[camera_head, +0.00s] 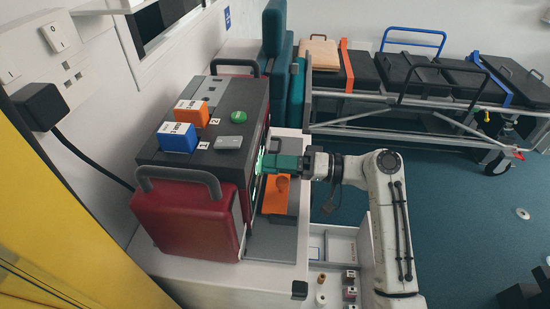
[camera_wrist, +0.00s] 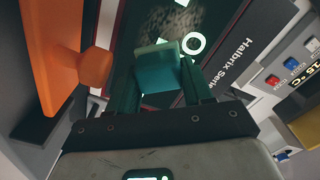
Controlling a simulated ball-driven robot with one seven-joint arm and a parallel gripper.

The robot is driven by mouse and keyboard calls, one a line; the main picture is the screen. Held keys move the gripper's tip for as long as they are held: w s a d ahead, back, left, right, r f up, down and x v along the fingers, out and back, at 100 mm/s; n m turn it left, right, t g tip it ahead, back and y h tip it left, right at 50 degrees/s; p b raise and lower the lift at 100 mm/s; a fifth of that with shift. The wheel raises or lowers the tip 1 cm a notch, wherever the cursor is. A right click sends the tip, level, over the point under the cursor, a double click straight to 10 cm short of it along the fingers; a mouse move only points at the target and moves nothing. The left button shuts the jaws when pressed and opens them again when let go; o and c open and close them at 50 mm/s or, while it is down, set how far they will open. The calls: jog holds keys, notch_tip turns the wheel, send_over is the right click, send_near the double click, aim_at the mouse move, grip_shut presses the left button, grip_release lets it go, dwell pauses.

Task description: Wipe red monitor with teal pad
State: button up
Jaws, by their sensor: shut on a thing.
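The red monitor (camera_head: 187,218) stands on a white counter, with a dark top and red side parts. Its front faces right, and a thin green glow shows at its edge. In the wrist view its dark screen (camera_wrist: 207,18) shows a speckled grey smudge, a white ring and a white diamond. My gripper (camera_wrist: 160,85) is shut on the teal pad (camera_wrist: 162,74), which is in front of the screen. In the head view my gripper (camera_head: 284,164) is at the monitor's front, and the pad is hard to make out there. I cannot tell whether the pad touches the screen.
A blue block (camera_head: 177,138), an orange block (camera_head: 191,112), a green knob (camera_head: 239,117) and a grey card-like piece (camera_head: 229,142) are on the monitor's top. An orange piece (camera_head: 276,194) is just below my gripper. A stretcher (camera_head: 405,125) stands behind; teal floor is open at right.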

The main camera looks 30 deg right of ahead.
aim_at(261, 150)
jog(key=shift+s+a+p, duration=0.4)
jog(key=shift+s+a, duration=0.3)
jog(key=shift+s, duration=0.25)
jog(key=shift+s+a+p, duration=0.45)
jog(key=shift+s+a, duration=0.25)
jog(key=shift+s, duration=0.2)
jog(key=shift+s+a+p, duration=0.4)
jog(key=shift+s+a, duration=0.3)
jog(key=shift+s, duration=0.25)
jog(key=shift+r, duration=0.15)
jog(key=shift+w+d+b, duration=0.5)
jog(key=shift+w+d, duration=0.7)
jog(key=shift+w, duration=0.15)
jog(key=shift+w+d+b, duration=0.5)
jog(key=shift+w+d, duration=0.15)
jog(key=shift+w, duration=0.35)
jog(key=shift+w+d+b, duration=0.5)
jog(key=shift+w+d, duration=0.2)
jog(key=shift+w, duration=0.25)
jog(key=shift+w+d+b, duration=0.5)
jog(key=shift+w+d, duration=0.15)
jog(key=shift+w, duration=0.35)
jog(key=shift+a, duration=0.1)
